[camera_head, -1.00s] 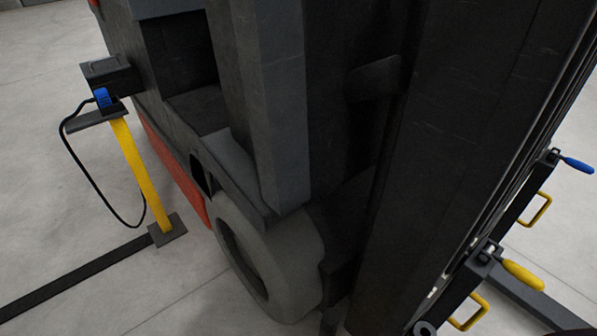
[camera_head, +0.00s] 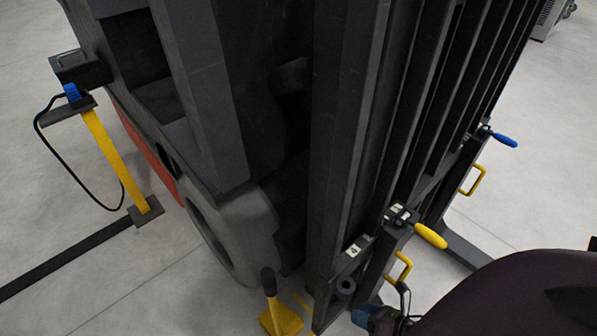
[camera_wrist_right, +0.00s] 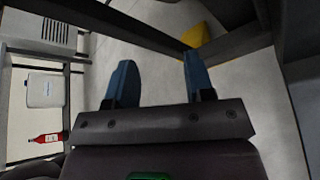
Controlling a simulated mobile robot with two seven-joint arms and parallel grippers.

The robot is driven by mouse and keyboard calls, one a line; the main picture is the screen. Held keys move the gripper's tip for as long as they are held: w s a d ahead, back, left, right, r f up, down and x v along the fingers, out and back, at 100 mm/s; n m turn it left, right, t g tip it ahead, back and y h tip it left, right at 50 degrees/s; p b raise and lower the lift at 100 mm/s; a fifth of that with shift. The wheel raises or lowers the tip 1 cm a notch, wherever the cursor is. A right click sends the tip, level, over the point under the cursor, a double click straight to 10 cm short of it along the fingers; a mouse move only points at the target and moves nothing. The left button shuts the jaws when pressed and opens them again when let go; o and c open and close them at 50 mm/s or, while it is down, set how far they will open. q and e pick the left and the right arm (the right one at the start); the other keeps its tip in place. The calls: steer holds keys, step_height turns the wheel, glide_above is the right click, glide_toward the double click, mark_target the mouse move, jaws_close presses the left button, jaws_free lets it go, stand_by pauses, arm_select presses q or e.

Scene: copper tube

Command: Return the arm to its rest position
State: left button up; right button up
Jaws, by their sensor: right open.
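My right arm (camera_head: 520,295) comes in at the lower right of the head view as a large dark rounded link. My right gripper (camera_head: 380,320) is at the bottom edge there, partly cut off, with a blue finger showing close to the foot of the dark upright frame. In the right wrist view my right gripper (camera_wrist_right: 160,80) is open, its two blue fingers apart. Nothing is between them but the floor behind. My left gripper is not in view.
A dark vehicle with a grey wheel (camera_head: 240,240) and tall mast (camera_head: 340,150) stands close ahead. Yellow (camera_head: 430,236) and blue (camera_head: 504,140) handles stick out at its right. A yellow wedge (camera_head: 280,318) and a yellow post (camera_head: 115,160) stand on the floor. A red bottle (camera_wrist_right: 45,138) shows in the wrist view.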

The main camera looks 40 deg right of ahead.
step_height(320, 180, up, 20)
steer(key=a+m+h+p, duration=0.3)
steer(key=m+p, duration=0.5)
steer(key=m, duration=0.9)
arm_select(q)
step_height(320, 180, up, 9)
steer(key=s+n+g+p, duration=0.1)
steer(key=p, duration=0.5)
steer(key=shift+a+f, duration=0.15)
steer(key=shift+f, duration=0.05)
arm_select(e)
steer(key=s+a+r+m+g, duration=0.1)
steer(key=s+r+m, duration=0.2)
steer(key=r+m, duration=0.3)
steer(key=s+a+r+m+h, duration=0.1)
steer(key=s+a+r+m, duration=0.1)
steer(key=r+m, duration=0.5)
steer(key=shift+s+a+r+m+g, duration=0.2)
steer(key=shift+s+r+m+g, duration=0.15)
steer(key=shift+s+r, duration=0.4)
steer(key=shift+s+f, duration=0.15)
